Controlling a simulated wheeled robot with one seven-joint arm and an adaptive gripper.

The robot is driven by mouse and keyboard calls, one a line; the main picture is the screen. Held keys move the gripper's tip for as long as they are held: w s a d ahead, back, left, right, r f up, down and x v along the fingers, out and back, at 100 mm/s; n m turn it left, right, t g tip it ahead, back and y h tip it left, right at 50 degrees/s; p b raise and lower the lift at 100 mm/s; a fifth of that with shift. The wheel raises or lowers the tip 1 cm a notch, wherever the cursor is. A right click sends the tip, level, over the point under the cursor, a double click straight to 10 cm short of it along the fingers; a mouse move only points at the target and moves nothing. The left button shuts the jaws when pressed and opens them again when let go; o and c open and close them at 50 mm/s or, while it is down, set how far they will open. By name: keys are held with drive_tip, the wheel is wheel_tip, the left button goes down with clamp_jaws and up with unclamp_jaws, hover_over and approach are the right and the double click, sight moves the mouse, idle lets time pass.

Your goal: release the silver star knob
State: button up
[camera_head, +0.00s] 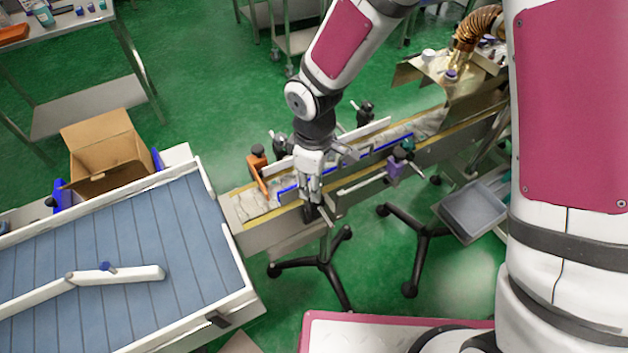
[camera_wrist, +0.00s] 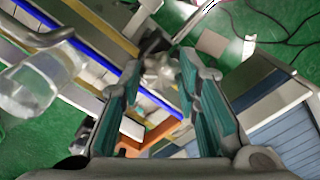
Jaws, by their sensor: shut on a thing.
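My gripper (camera_head: 311,192) points down at the near side rail of the narrow conveyor (camera_head: 262,236). In the wrist view its two teal-padded fingers (camera_wrist: 160,72) stand on either side of a blurred silver-grey knob (camera_wrist: 160,66), shut on it at the fingertips. The knob's star shape is not clear. In the head view my gripper hides the knob. A dark clamp (camera_head: 312,213) with a rod shows just below the fingers at the rail.
An orange bracket with a black knob (camera_head: 258,168) and a purple clamp (camera_head: 395,168) stand along the conveyor. A blue-edged guide rail (camera_head: 376,154) runs beside my gripper. The wide blue belt (camera_head: 180,240) lies left, with an open cardboard box (camera_head: 108,150) behind it.

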drive_tip(key=n, duration=0.4)
drive_tip(key=shift+b, duration=0.3)
drive_tip(key=shift+n, duration=2.8)
drive_tip(key=o, duration=1.2)
drive_tip(key=shift+c, duration=0.2)
wheel_tip(320, 180, up, 12)
drive_tip(key=shift+d, duration=0.1)
